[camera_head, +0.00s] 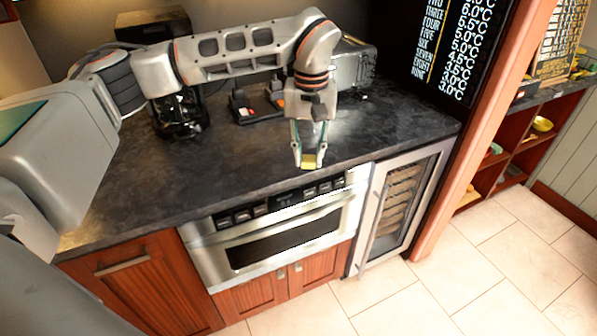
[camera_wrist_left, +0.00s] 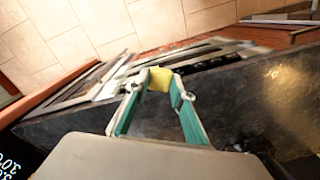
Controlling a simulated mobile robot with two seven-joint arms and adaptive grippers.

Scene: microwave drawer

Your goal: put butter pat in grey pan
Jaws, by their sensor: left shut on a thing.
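My left gripper (camera_head: 309,160) reaches over the front part of the dark counter from above. It is shut on a small yellow butter pat (camera_head: 309,161), which sits between its fingertips near the counter's front edge. In the left wrist view the butter pat (camera_wrist_left: 160,82) shows between the tips of the two green-padded fingers (camera_wrist_left: 161,85). I cannot tell whether the pat touches the counter. I see no grey pan that I can make out in either view. My right gripper is not in view.
The dark counter (camera_head: 230,165) has free room left of the gripper. A coffee maker (camera_head: 180,115) and a small black tray (camera_head: 255,108) stand behind, with a toaster-like metal appliance (camera_head: 355,65) at the back right. The microwave drawer (camera_head: 275,240) below is shut.

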